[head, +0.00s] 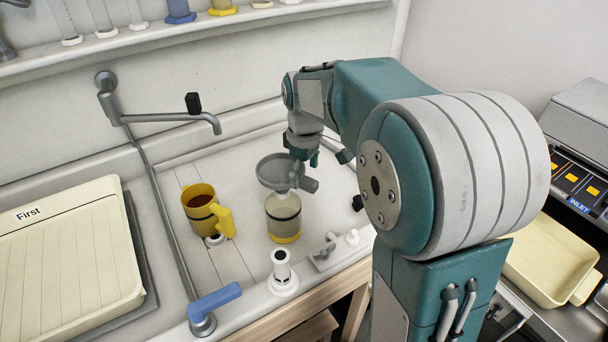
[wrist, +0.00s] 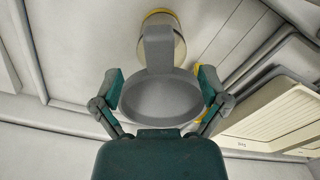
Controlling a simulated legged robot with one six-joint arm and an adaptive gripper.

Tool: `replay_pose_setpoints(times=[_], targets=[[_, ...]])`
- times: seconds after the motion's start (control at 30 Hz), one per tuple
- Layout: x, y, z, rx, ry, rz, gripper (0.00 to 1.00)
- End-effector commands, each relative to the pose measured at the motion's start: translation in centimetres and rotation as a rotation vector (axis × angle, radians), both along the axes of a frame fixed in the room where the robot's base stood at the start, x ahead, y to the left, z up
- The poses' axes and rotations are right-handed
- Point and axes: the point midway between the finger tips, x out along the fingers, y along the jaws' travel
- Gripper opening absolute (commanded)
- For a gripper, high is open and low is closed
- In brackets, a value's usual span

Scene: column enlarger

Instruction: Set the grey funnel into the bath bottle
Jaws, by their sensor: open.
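The grey funnel (head: 272,172) is at the top of the bath bottle (head: 284,222), a clear bottle with a yellow base band. Its narrow lower end meets the bottle's mouth; I cannot tell how deep it sits. In the wrist view the funnel (wrist: 162,100) lies between my spread fingers, its flat grey tab pointing towards the bottle (wrist: 160,17), which is partly hidden behind it. My gripper (wrist: 160,85) is open, one finger on each side of the funnel's rim. In the head view my gripper (head: 304,165) is right beside the funnel, partly overlapping it.
A yellow jug (head: 200,212) with dark liquid stands left of the bottle in the sink. A grey tap (head: 170,118) reaches over from behind. A white capped fitting (head: 282,270) and a blue lever (head: 214,300) are at the front edge. A cream tray (head: 65,255) lies left.

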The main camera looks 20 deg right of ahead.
Motion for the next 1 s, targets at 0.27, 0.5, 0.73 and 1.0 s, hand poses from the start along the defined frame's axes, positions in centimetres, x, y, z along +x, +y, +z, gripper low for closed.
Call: replay_pose_setpoints(times=[0.27,0.5,0.73,1.0], targets=[[0.0,0.0,0.7,0.000,-0.001,0.000,0.94],[0.0,0.0,1.3,0.000,0.000,0.000,0.94],[0.0,0.0,1.8,0.001,-0.001,0.000,0.94],[0.0,0.0,1.8,0.000,0.000,0.000,0.94]])
